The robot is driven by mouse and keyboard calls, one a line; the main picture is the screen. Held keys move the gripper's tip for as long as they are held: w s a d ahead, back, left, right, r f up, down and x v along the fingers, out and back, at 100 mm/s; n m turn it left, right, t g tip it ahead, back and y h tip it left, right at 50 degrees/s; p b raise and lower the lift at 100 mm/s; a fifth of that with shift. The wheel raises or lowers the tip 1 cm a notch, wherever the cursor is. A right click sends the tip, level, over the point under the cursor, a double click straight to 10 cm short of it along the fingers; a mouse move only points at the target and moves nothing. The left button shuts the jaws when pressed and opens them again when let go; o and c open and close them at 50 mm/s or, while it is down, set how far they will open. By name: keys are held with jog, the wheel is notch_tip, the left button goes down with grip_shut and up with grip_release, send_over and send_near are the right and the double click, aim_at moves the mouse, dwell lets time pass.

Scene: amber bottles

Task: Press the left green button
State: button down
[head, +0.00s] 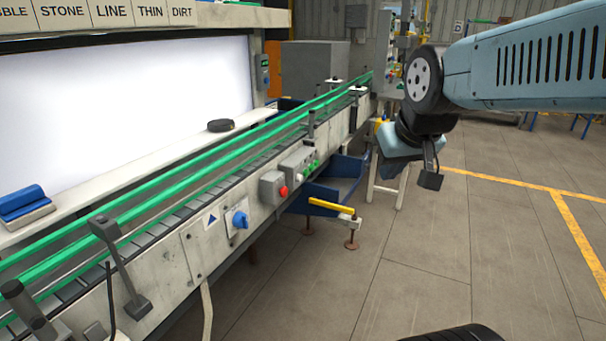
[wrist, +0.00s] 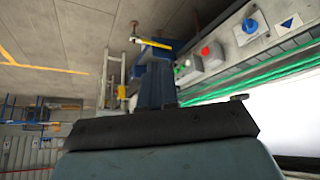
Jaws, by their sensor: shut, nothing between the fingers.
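The green buttons (head: 311,167) sit on a small grey control box on the conveyor's side in the head view. They are small, and the left one is hard to separate from its neighbour. In the wrist view the green buttons (wrist: 181,69) show small, past the dark edge of my gripper. My gripper (head: 398,148) hangs in the air to the right of the box, clear of it, in the head view. In the wrist view its dark front (wrist: 160,128) fills the lower middle. It is shut and empty; its fingertips are not clearly seen.
A red button (head: 283,190) and a blue rotary switch (head: 239,220) sit left of the green buttons. The conveyor (head: 190,170) has green rails, with a dark round puck (head: 220,125) behind them. A blue bin (head: 335,185) and yellow bar (head: 331,207) stick out below. Floor at right is clear.

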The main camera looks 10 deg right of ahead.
aim_at(306, 173)
jog(key=w+d+f+n+t, duration=0.1)
jog(key=w+f+n+t, duration=0.15)
jog(key=w, duration=0.75)
jog(key=w+d+f+n+t, duration=0.1)
jog(key=w+f+t, duration=0.15)
jog(key=w, duration=0.75)
jog(key=w+d+f+n+t, duration=0.1)
jog(key=w+d+f, duration=0.15)
jog(key=w, duration=0.75)
jog(key=w+f+n+t+y, duration=0.1)
jog(key=w+f+n+t, duration=0.2)
jog(key=f, duration=0.6)
jog(key=w+f+n+t+y, duration=0.1)
jog(key=w+f+n+t, duration=0.2)
jog(key=w+f, duration=0.3)
notch_tip(306, 173, down, 4)
jog(key=shift+w+a+r+y, duration=0.1)
jog(key=shift+w+a+y, duration=0.25)
jog(key=shift+a+y, duration=0.05)
jog(key=shift+n, duration=0.25)
jog(key=w+a, duration=0.5)
jog(key=a, duration=0.2)
jog(key=shift+w+a, duration=0.15)
jog(key=shift+a, duration=0.05)
jog(key=shift+w+a, duration=0.15)
jog(key=shift+a, duration=0.05)
